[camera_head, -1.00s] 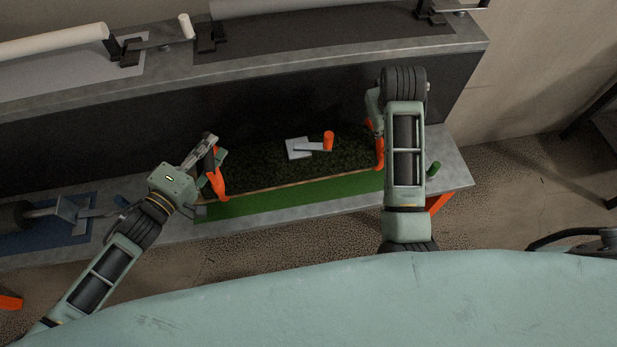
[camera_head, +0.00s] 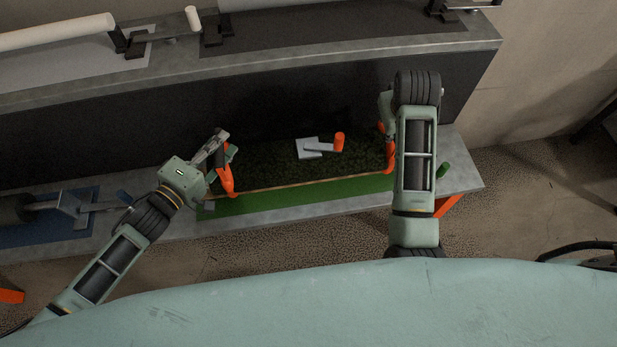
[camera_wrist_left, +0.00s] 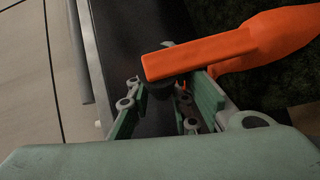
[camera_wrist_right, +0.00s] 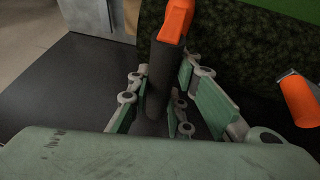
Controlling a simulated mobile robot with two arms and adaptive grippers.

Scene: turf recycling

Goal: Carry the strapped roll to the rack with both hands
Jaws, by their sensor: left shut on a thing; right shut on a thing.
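The roll (camera_head: 275,165) shows in the head view as a long, dark green, grass-textured body. It lies over a bright green strip (camera_head: 300,192) on the low bench. An orange handle (camera_head: 226,180) is at its left end and another orange handle (camera_head: 387,146) at its right end. My left gripper (camera_head: 219,156) is shut at the left handle; the left wrist view shows its fingers around a dark grip (camera_wrist_left: 160,88). My right gripper (camera_head: 386,112) is at the right handle, its fingers shut around a dark grip (camera_wrist_right: 158,85). Whether the roll touches the bench cannot be told.
A grey plate with an orange-knobbed lever (camera_head: 322,147) is at the roll's middle. A tall dark counter (camera_head: 150,130) stands behind, with white rollers (camera_head: 55,36) on top. A blue mat with a metal tool (camera_head: 68,207) lies left on the bench (camera_head: 445,180). Speckled floor lies in front.

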